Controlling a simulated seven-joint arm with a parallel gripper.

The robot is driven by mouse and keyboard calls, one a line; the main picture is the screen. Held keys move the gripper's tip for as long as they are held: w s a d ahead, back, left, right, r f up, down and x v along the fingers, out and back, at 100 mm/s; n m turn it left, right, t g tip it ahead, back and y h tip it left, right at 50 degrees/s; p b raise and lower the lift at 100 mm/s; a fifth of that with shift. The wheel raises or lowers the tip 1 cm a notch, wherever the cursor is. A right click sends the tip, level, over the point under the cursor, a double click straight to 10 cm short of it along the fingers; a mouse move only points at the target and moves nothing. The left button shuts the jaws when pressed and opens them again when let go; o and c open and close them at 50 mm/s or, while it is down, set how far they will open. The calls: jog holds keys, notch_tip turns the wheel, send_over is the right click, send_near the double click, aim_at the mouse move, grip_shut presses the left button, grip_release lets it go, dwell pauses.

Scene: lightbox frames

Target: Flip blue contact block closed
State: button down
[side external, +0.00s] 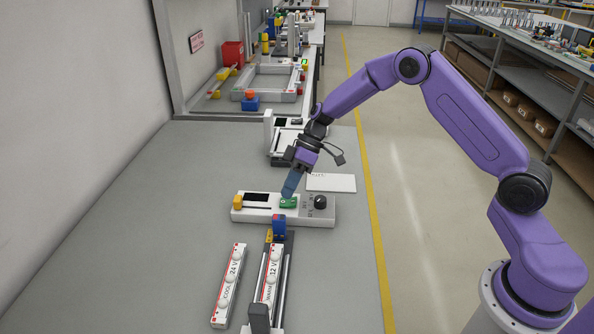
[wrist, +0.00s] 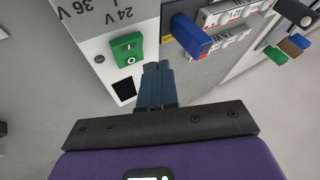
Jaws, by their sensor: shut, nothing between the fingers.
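The blue contact block (side external: 279,226) stands up at the near edge of the white control box, at the far end of a rail fixture. It shows in the wrist view as a blue block (wrist: 190,35) right of the fingers. My gripper (side external: 287,195) points down over the control box, beside the green rocker switch (side external: 288,203). Its blue fingers (wrist: 157,66) are together with nothing between them, apart from the blue block. The wrist view shows the green switch (wrist: 127,47) left of the fingertips. I cannot tell whether the fingers touch the box.
A 12 V WARM bar (side external: 269,275) lies in the rail fixture. A 24 V COOL bar (side external: 230,282) lies left of it. The left grey tabletop is clear.

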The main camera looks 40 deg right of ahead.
aim_at(281, 219)
jog(key=s+a, duration=0.1)
jog(key=s+a+f, duration=0.1)
jog(key=shift+a, duration=0.3)
jog(key=shift+s+a, duration=0.45)
jog(key=shift+a, duration=0.1)
jog(key=shift+s+a, duration=1.35)
jog(key=w+d, duration=0.3)
jog(key=v, duration=1)
